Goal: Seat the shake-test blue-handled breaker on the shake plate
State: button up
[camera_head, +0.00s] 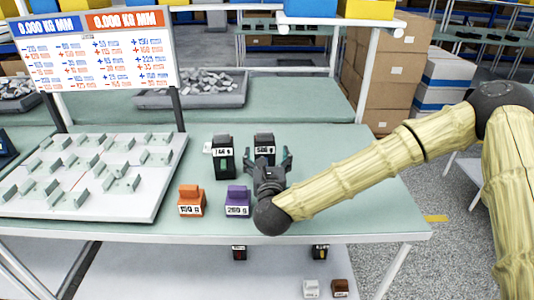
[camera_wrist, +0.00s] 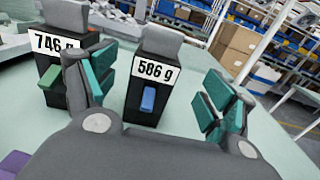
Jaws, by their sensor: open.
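The blue-handled breaker (camera_wrist: 148,98) is a black block with a grey top, a blue handle and a "586 g" label. It stands upright on the table, and its upper part shows in the head view (camera_head: 265,141). My gripper (camera_head: 268,160) is open in front of it; in the wrist view the teal fingers (camera_wrist: 160,100) spread to either side, with the breaker apart from them between. A green-handled breaker (camera_head: 222,158) labelled "746 g" stands to the left, partly behind the left finger in the wrist view. The light grey plate (camera_head: 75,208) with several upright tabs lies at the table's left.
An orange block (camera_head: 190,202) and a purple block (camera_head: 238,197) with weight labels stand near the table's front edge. A signboard (camera_head: 95,50) rises behind the plate. A grey tray of parts (camera_head: 195,98) is farther back. The table right of my gripper is clear.

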aim_at(265, 140)
jog(key=shift+w+a+r+p, duration=0.15)
jog(key=shift+w+p, duration=0.1)
jog(key=shift+w, duration=0.65)
jog(key=shift+w+a+f+p, duration=0.1)
jog(key=shift+w+p, duration=0.1)
jog(key=shift+w, duration=0.65)
jog(key=shift+w+a+p, duration=0.1)
jog(key=shift+w+p, duration=0.65)
jog(key=shift+w, duration=1.5)
jog(key=shift+c, duration=0.2)
grip_shut()
